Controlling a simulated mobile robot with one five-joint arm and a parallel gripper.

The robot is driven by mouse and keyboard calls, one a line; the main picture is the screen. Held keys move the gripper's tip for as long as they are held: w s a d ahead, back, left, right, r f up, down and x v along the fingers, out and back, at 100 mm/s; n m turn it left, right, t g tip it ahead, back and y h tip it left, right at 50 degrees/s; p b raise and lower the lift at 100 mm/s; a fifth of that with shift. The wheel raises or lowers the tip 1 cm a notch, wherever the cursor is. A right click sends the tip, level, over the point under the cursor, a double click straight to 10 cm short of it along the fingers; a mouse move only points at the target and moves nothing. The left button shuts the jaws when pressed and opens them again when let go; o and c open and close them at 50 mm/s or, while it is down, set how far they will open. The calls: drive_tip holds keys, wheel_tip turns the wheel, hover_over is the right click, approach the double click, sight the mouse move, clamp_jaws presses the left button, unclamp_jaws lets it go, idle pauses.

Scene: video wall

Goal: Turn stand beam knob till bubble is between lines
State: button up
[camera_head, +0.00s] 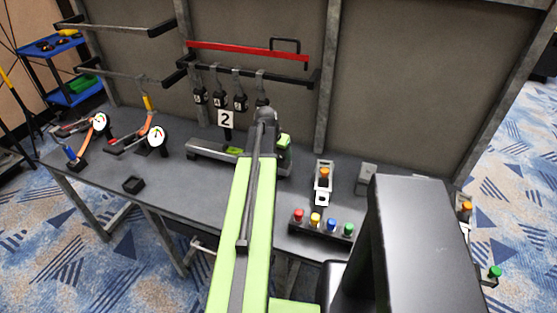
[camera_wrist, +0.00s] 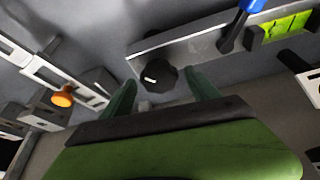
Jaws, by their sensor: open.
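The stand beam (camera_head: 208,147) is a long grey bar on the bench; it also crosses the upper part of the wrist view (camera_wrist: 190,46). The knob (camera_wrist: 158,76) is black and round with a white mark, at the beam's near end in the wrist view. My gripper (camera_wrist: 161,82) is open, its two green fingers on either side of the knob, apparently with gaps. The yellow-green level vial (camera_wrist: 287,27) sits farther along the beam; it also shows in the head view (camera_head: 235,150). I cannot make out the bubble or lines. My arm hides the knob in the head view.
An orange knob on a white bracket (camera_head: 323,174) and a row of coloured buttons (camera_head: 322,223) stand to the right. A blue-handled tool (camera_wrist: 243,22) crosses the beam by the vial. Dials (camera_head: 157,136) stand left. Hanging weights (camera_head: 220,98) are behind the beam.

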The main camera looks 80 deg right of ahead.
drive_tip(key=shift+r, duration=0.1)
drive_tip(key=shift+c, duration=0.2)
drive_tip(key=c, duration=1.2)
drive_tip(key=shift+a, duration=0.15)
drive_tip(key=shift+c, duration=0.5)
